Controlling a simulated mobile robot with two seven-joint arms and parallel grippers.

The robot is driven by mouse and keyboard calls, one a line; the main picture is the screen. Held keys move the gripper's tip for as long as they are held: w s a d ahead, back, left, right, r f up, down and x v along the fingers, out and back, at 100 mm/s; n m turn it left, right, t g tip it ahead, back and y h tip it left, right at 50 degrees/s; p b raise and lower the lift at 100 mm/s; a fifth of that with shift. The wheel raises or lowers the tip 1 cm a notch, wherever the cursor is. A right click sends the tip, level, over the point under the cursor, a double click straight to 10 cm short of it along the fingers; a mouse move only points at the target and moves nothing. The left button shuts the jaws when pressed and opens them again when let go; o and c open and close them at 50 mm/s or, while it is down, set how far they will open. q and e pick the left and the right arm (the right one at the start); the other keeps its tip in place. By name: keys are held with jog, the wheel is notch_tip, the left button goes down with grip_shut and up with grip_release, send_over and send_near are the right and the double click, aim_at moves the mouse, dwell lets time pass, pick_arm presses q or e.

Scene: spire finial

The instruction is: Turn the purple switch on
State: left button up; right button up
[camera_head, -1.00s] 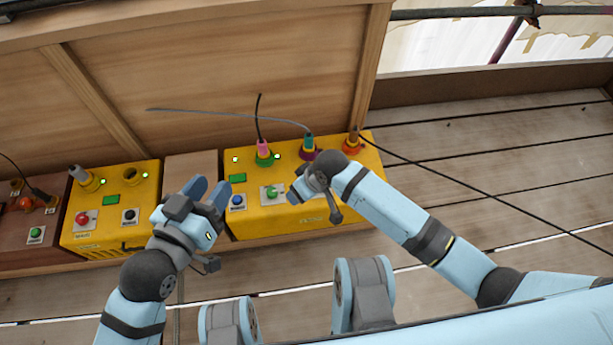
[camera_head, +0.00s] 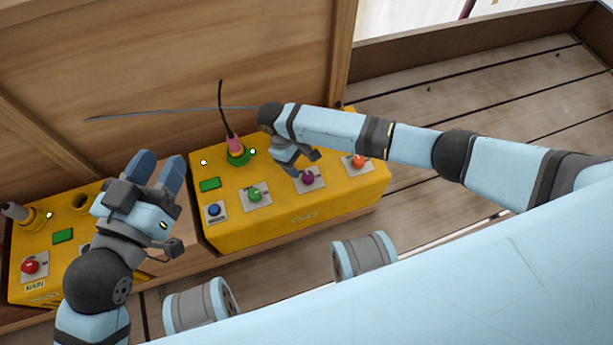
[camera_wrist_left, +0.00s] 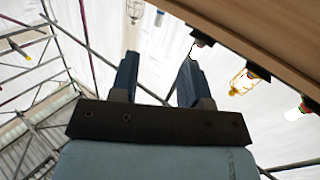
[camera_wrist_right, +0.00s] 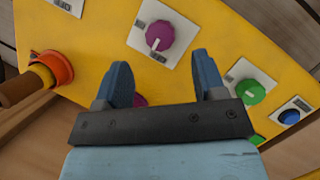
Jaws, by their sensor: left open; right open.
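The purple switch (camera_head: 308,178) is a round knob on a white plate on the front of the yellow box (camera_head: 300,215), between the green and orange knobs. In the right wrist view the purple switch (camera_wrist_right: 160,36) shows beyond the fingertips, with a pale pointer mark on it. My right gripper (camera_wrist_right: 163,70) is open and empty, above the yellow box and just behind the purple switch. In the head view my right gripper (camera_head: 290,160) is partly hidden by its own wrist. My left gripper (camera_head: 160,165) is open and empty to the left of the box, fingers pointing up.
A green knob (camera_head: 255,193) and a blue button (camera_head: 214,210) sit left of the purple switch; an orange knob (camera_head: 358,161) sits right. A pink plug (camera_head: 234,143) stands in a green socket behind. A second yellow box (camera_head: 30,250) with a red button is at left.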

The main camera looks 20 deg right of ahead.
aim_at(308, 176)
jog(key=b+x, duration=0.2)
jog(key=x, duration=0.4)
jog(key=shift+f, duration=0.1)
pick_arm(q)
jog(key=shift+w+a+r+m+t, duration=0.1)
jog(key=shift+w+a+m+t, duration=0.4)
jog(key=shift+w+m, duration=0.45)
jog(key=shift+s+r, duration=0.1)
jog(key=shift+s, duration=0.15)
pick_arm(e)
jog(key=shift+c, duration=0.2)
jog(key=c, duration=0.9)
pick_arm(q)
jog(key=shift+r+h, duration=0.15)
jog(key=shift+h, duration=0.15)
